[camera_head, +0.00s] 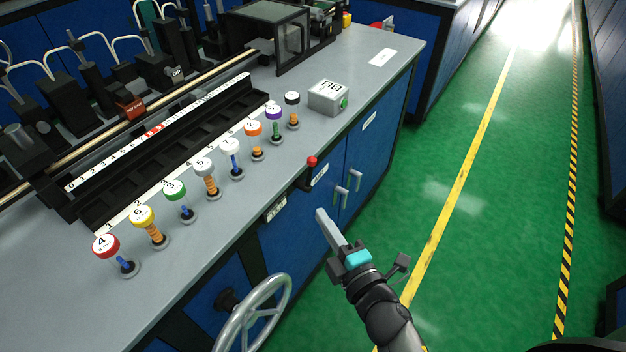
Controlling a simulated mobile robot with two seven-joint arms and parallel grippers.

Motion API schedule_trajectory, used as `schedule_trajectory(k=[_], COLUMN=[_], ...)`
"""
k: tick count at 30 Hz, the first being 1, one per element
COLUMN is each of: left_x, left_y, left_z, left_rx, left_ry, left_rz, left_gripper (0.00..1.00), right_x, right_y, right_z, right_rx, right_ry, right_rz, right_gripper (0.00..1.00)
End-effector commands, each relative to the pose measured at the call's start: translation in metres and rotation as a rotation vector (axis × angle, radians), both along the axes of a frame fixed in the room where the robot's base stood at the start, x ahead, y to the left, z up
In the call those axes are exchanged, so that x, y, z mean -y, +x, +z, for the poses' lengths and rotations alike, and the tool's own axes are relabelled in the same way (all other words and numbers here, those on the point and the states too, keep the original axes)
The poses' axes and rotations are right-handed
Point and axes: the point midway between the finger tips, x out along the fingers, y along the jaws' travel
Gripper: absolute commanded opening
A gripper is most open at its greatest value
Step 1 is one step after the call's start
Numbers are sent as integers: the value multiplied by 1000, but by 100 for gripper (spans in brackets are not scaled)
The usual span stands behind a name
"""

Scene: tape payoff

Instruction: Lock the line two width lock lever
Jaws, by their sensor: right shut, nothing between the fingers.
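A small lever with a red ball knob (311,161) and a black shaft stands at the front edge of the grey bench, its knob up. A small white label is beside it on the blue front; I cannot read it, so I cannot confirm that this is the line two width lock lever. My right gripper (320,213) is shut and empty, in front of the cabinet face. In the picture its tip is below the lever and apart from it. My left gripper is not in view.
A grey handwheel (250,315) sticks out from the bench front at lower left. Several numbered, coloured-top pegs (206,175) line the bench top. A grey box (328,97) stands near the right corner. The green floor at right is clear.

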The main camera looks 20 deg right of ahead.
Motion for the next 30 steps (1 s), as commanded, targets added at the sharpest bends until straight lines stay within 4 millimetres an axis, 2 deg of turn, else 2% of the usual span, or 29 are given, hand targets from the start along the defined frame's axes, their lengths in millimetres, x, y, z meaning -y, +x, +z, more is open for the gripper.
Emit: schedule_trajectory(k=[16,18,24,30], left_x=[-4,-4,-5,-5], left_y=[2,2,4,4], left_z=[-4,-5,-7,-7], left_rx=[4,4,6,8], left_ry=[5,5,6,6], left_rz=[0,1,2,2], left_gripper=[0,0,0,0], right_x=[-11,-3,10,13], right_y=[86,95,111,116], right_z=[-6,-8,-11,-12], right_rx=[1,1,0,0], right_ry=[-1,-6,-3,-1], right_rz=[0,-1,0,0], right_gripper=[0,0,0,0])
